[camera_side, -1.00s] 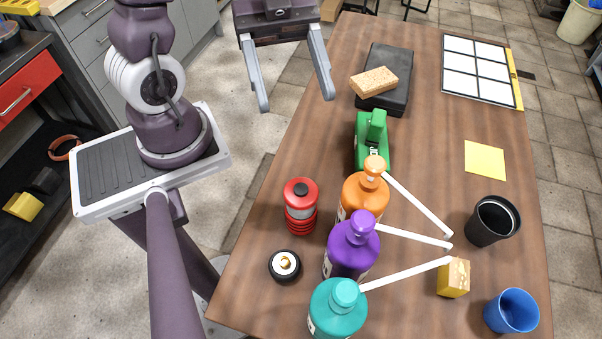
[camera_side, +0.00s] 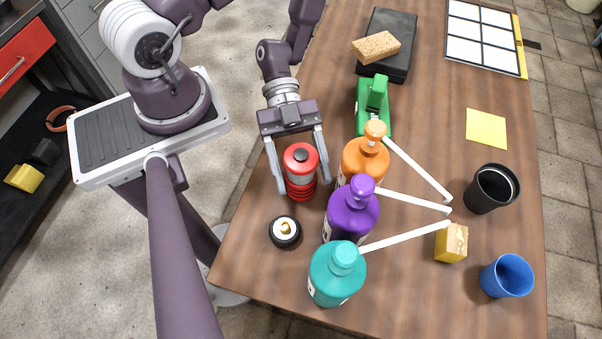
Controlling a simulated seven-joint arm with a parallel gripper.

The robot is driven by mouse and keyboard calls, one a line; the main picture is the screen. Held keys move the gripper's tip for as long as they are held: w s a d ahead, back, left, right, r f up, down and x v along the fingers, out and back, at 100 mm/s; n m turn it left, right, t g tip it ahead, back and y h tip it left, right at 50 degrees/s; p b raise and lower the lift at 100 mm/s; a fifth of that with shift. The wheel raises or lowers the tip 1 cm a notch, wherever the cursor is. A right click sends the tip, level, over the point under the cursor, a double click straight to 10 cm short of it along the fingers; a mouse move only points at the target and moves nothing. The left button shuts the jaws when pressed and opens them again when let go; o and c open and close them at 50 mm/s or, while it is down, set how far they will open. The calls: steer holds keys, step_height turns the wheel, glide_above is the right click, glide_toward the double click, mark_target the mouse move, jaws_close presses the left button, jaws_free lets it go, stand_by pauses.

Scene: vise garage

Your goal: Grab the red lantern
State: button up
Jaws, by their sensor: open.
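The red lantern (camera_side: 301,160) stands upright near the left edge of the wooden table, with a red cap, a clear band and a red ribbed base. My gripper (camera_side: 304,188) is open, and its two grey fingers reach down on either side of the lantern, one left and one right. The fingers look apart from the lantern's sides. Their exact height beside it is hard to tell from this view.
Orange (camera_side: 363,161), purple (camera_side: 351,212) and teal (camera_side: 337,275) pump bottles stand close on the right, nozzles pointing right. A black round item (camera_side: 285,232) lies just in front. A green tool (camera_side: 374,104) stands behind.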

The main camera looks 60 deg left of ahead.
steer(key=shift+x, duration=0.95)
steer(key=shift+w, duration=0.1)
jaws_close()
steer(key=shift+r, duration=0.1)
